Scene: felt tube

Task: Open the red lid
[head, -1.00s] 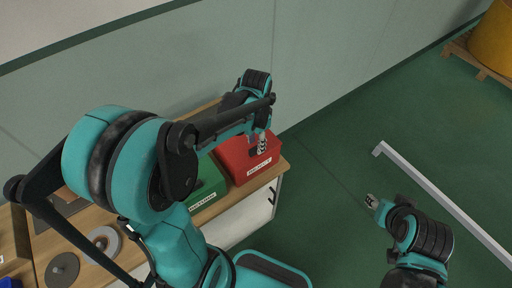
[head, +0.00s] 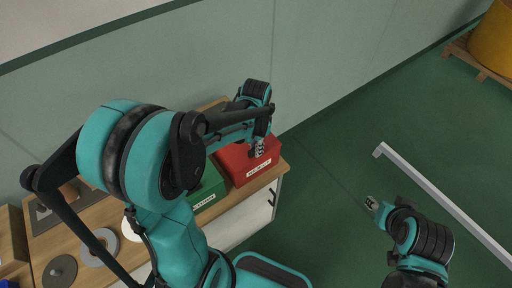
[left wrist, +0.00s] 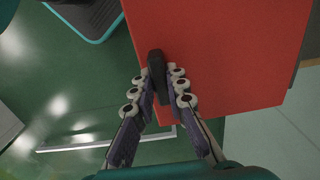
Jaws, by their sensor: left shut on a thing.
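The red box with its red lid (head: 232,160) stands on the right end of the wooden bench, with a white label on its front side. In the left wrist view the flat red surface (left wrist: 225,50) fills the top right, with a dark handle (left wrist: 156,62) at its left edge. My left gripper (head: 259,150) is over the right part of the lid, and in the left wrist view its fingers (left wrist: 160,80) are closed on the dark handle. The lid looks down; any gap is hidden. My right gripper (head: 371,203) is away from the box, over the floor; its opening is too small to judge.
A green labelled box (head: 208,190) stands just left of the red one, partly behind my left arm. Round discs (head: 60,270) lie at the bench's left. A wall runs behind the bench. A pale bar (head: 440,200) lies on the open green floor at right.

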